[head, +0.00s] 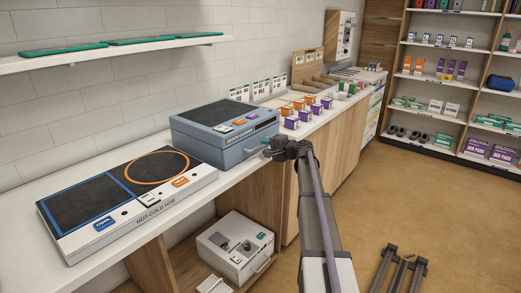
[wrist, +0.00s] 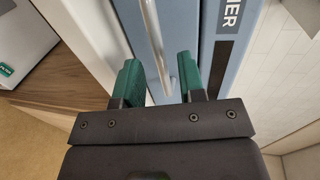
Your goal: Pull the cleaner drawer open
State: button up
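The cleaner (head: 222,136) is a blue-grey box with a dark top panel, standing on the white counter. Its front drawer (head: 250,148) appears shut. In the wrist view the blue drawer front (wrist: 185,20) carries a pale bar handle (wrist: 153,38). My gripper (head: 268,150) is at the right end of the drawer front. In the wrist view my gripper (wrist: 158,62) has its two green fingers apart, one on each side of the handle's lower end, with visible gaps. Whether the fingertips reach past the bar in depth I cannot tell.
A hot-cold unit (head: 125,195) lies left of the cleaner on the counter (head: 50,260). Several small orange and purple boxes (head: 305,108) stand close behind my gripper. A white box with a handle (head: 235,248) sits on the low shelf. The floor (head: 440,200) at right is mostly clear.

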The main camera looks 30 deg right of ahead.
aim_at(261, 146)
jog(key=x, duration=0.3)
jog(key=shift+w+a, duration=0.1)
jog(key=shift+w, duration=0.05)
jog(key=shift+c, duration=0.4)
grip_shut()
